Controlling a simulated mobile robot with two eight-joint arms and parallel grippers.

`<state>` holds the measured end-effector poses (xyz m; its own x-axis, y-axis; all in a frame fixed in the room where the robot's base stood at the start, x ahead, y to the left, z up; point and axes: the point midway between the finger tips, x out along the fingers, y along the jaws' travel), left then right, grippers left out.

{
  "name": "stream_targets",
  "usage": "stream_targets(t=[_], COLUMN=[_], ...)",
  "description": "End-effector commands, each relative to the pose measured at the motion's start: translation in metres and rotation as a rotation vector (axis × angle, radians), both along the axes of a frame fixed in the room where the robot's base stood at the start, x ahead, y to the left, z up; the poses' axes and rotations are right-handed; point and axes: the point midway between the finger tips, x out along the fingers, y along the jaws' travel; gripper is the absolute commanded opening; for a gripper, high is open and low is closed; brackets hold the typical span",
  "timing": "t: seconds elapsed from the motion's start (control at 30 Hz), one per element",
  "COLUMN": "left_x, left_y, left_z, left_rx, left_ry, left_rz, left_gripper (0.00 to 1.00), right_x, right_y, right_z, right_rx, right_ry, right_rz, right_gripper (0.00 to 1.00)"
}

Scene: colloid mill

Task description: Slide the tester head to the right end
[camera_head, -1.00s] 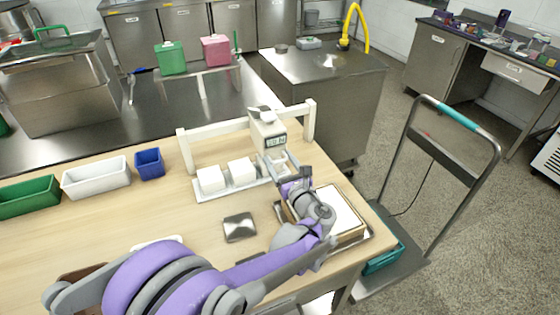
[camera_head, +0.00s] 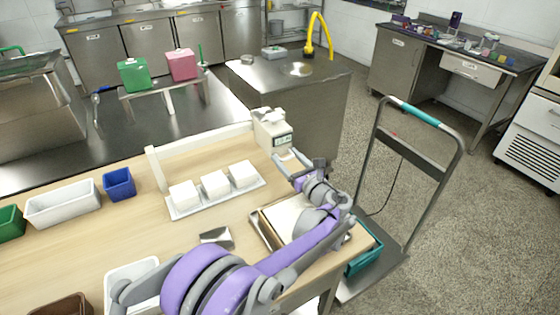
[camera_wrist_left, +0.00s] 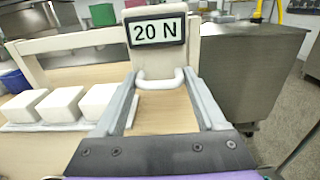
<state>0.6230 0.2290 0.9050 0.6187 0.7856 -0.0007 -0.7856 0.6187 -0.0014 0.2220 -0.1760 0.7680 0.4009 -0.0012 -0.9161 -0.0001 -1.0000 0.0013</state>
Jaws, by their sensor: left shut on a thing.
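The tester head (camera_head: 272,130) is a cream block with a small display, at the right end of the white rail (camera_head: 205,142). It hides the rail's right post. In the left wrist view the head (camera_wrist_left: 157,38) reads "20 N" and has a U-shaped handle (camera_wrist_left: 160,83) below the display. My left gripper (camera_head: 287,157) is shut on that handle, with one finger at each side of it in the wrist view (camera_wrist_left: 160,76). My right gripper is not in view.
Three white blocks (camera_head: 214,184) stand on a light tray (camera_head: 203,209) left of the head. A framed tray (camera_head: 258,228) lies under my left arm. Blue (camera_head: 119,184) and white (camera_head: 62,204) bins stand at left. A trolley (camera_head: 420,160) stands beyond the table's right edge.

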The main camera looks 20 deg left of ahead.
Motion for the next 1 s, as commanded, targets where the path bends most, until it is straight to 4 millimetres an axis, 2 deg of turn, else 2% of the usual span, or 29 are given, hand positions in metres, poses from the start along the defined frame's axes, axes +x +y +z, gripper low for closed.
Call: stream_targets(t=[0.17,0.2,0.23,0.77,0.87,1.0], left_x=[0.003,0.003,0.003,0.001,-0.004,-0.019], left_y=[-0.004,-0.005,-0.005,-0.004,-0.011,-0.030], left_z=[0.001,0.001,0.002,0.001,0.001,0.001], left_rx=[0.000,0.000,0.001,-0.001,-0.001,-0.001], left_ry=[-0.001,-0.002,-0.002,-0.002,-0.002,-0.002], left_rz=[-0.016,-0.017,-0.017,-0.012,-0.012,-0.014], left_gripper=[0.00,0.78,0.83,0.84,0.84,0.84], right_x=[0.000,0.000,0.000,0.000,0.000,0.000], right_y=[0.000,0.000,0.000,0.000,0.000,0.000], right_z=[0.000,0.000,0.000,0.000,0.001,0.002], right_rx=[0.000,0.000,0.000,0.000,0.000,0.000], right_ry=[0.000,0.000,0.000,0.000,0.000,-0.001], right_rz=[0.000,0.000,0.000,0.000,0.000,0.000], right_gripper=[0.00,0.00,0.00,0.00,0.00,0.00])
